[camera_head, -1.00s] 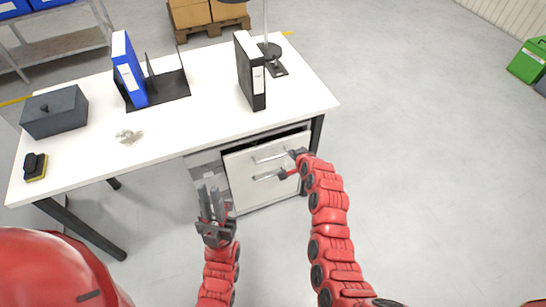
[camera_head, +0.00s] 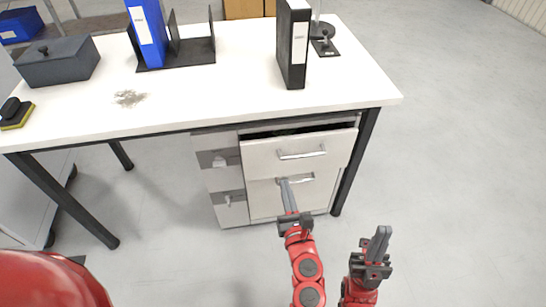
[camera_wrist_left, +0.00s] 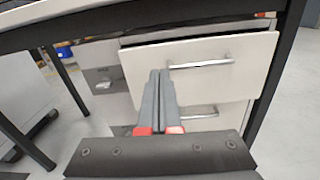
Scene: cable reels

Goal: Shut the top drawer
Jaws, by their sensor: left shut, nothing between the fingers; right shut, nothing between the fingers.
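The top drawer (camera_head: 300,152) of the white cabinet under the desk stands partly out, with a dark gap along its upper edge. Its front and bar handle also show in the left wrist view (camera_wrist_left: 240,52). My left gripper (camera_head: 285,183) is shut and empty. Its fingers point at the cabinet; in the head view the tips overlap the lower drawer's front, and in the left wrist view (camera_wrist_left: 160,74) they overlap the top drawer's front. I cannot tell whether they touch. My right gripper (camera_head: 381,235) is shut and empty, right of the cabinet and apart from it.
The lower drawer (camera_head: 262,200) looks closed. A white desk (camera_head: 220,100) stands over the cabinet, with black legs. On it are a black binder (camera_head: 292,50), a blue binder (camera_head: 147,35) in a rack and a grey box (camera_head: 57,62). The floor at right is clear.

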